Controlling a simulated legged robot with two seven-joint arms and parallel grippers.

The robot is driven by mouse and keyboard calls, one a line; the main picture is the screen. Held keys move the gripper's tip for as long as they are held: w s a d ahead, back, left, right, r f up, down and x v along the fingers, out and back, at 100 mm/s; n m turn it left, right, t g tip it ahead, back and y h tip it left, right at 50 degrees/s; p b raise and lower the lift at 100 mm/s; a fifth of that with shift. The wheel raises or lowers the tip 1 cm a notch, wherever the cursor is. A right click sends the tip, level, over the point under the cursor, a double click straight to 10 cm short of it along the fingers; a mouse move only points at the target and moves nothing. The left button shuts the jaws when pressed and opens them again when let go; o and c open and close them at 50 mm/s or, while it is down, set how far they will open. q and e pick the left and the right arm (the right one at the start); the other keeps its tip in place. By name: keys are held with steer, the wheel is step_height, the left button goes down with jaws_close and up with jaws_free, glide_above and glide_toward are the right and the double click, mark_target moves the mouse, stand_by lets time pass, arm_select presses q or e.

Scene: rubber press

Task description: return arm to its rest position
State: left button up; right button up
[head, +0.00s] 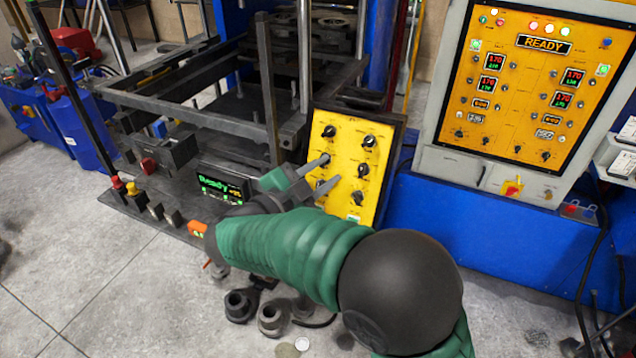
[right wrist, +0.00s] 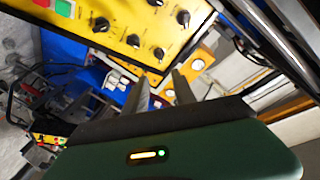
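My right arm (head: 280,248), in a green sleeve, reaches in from the lower right of the head view. My right gripper (head: 333,168) is in front of the small yellow knob panel (head: 345,145). Its two fingers are apart with nothing between them. I cannot tell from the head view whether a fingertip touches a knob. In the right wrist view the two grey fingers (right wrist: 161,76) are also apart and empty, below the edge of the yellow panel (right wrist: 125,22). My left gripper is not in view.
The press frame (head: 210,95) stands behind and left of the arm, with a green-lit display (head: 222,188) in front. A large control cabinet (head: 535,85) showing READY stands at the right above a blue base (head: 500,230). Dark round parts (head: 270,318) lie on the floor. Grey floor is clear at lower left.

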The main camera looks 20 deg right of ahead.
steer(key=shift+v, duration=1)
steer(key=shift+d, duration=0.15)
